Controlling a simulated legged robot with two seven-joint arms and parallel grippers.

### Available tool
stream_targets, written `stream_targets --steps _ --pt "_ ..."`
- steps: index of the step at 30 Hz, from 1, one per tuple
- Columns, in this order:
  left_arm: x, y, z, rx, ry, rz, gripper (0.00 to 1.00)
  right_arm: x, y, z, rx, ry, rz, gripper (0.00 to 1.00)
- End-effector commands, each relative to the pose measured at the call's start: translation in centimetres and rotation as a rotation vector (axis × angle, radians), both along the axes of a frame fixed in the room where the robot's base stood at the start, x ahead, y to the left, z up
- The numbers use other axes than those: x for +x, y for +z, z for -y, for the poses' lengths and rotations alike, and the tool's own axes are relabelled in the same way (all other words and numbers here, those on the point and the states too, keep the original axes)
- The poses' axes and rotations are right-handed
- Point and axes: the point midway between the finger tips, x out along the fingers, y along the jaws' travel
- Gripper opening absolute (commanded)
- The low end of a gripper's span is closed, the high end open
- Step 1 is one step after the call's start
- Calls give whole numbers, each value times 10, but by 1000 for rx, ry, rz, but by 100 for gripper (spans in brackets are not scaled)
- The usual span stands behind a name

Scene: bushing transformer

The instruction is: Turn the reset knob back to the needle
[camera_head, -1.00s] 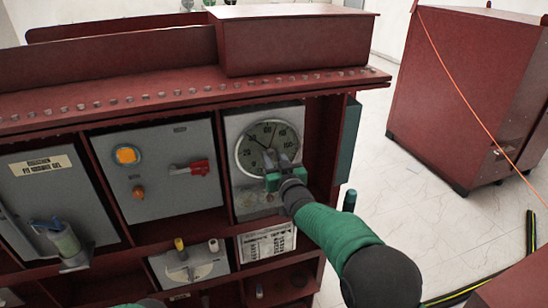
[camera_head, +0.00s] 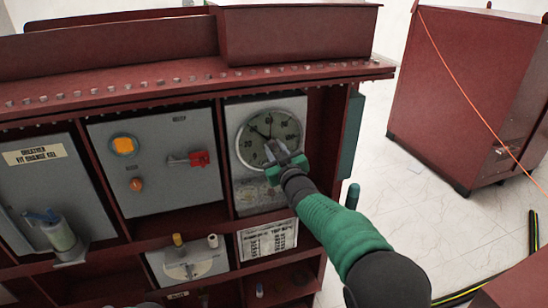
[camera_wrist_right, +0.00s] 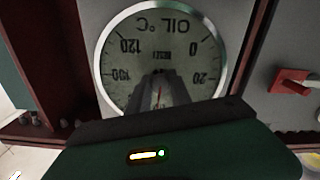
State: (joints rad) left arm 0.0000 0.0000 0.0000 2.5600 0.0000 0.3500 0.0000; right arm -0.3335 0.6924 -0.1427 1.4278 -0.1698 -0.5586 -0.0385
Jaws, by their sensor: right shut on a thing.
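The round oil temperature gauge (camera_head: 252,133) has a pale dial and a metal rim, set in a grey panel. It appears upside down in the right wrist view (camera_wrist_right: 125,78), with "OIL °C" legible. My right gripper (camera_head: 275,150) is at the dial's face, its fingers over the middle and lower part. In the right wrist view the fingers (camera_wrist_right: 160,85) are close together, shut on the reset knob, which they hide. A thin reddish line shows between them. The needle's exact reading is unclear. My left gripper is not in view.
Left of the gauge, a grey panel holds a red handle (camera_head: 199,159), an orange-yellow lamp (camera_head: 124,145) and an orange knob (camera_head: 136,184). A paper label (camera_head: 268,240) is below. A red cabinet (camera_head: 460,100) stands right, across open floor.

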Motion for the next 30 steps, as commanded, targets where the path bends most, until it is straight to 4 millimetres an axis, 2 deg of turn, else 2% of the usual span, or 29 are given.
stream_targets --steps 1,3,15,22,30 --pt "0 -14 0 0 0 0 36 0 -3 -1 -35 2 22 0" --pt "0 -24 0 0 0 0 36 0 -3 -1 -99 2 44 0" --pt "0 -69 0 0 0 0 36 0 -1 -1 -457 2 159 0" --pt "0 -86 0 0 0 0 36 0 1 -1 -627 2 212 0" --pt "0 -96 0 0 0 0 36 0 2 -1 -751 3 251 0"
